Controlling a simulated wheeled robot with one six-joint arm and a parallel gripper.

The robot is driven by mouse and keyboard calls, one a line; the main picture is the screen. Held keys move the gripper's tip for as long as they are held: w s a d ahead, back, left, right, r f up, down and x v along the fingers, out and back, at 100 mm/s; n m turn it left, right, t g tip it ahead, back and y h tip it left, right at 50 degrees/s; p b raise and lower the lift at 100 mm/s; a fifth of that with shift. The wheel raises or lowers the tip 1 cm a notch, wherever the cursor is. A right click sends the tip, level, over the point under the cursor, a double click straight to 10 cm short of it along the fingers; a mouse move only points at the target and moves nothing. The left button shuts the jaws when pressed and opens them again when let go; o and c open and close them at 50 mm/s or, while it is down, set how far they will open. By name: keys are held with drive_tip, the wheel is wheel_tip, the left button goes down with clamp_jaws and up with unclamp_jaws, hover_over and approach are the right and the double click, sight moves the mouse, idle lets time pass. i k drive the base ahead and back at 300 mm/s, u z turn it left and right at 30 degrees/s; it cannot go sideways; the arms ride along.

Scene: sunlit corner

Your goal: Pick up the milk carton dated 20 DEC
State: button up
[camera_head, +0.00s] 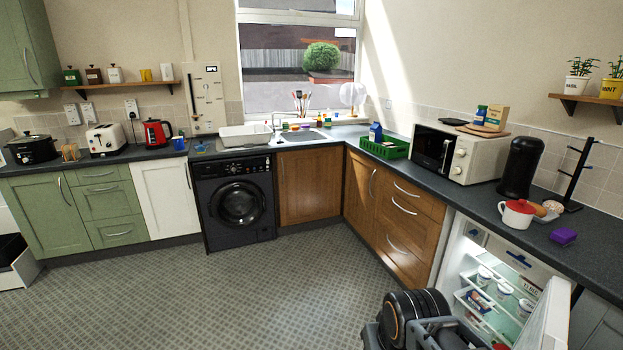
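No date reading 20 DEC is legible in the head view. A small blue and white carton-like item (375,131) stands at the green crate (392,149) on the right counter; I cannot tell whether it is milk. The open fridge (452,250) under the right counter is lit inside and holds white tubs (504,289) and small packets on its shelves. I cannot make out a milk carton in its visible part; its lower part is partly hidden. Part of my arm shows at the bottom, in front of the fridge. My gripper's fingers are not visible.
The fridge door (546,318) stands open at the lower right. A microwave (457,153), black coffee machine (520,167), red and white pot (516,213) and purple sponge (563,236) occupy the right counter. The patterned floor (230,300) is clear at centre and left.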

sight(376, 130)
drive_tip(key=z, duration=0.25)
drive_tip(key=i, duration=4.55)
drive_tip(key=u, duration=0.1)
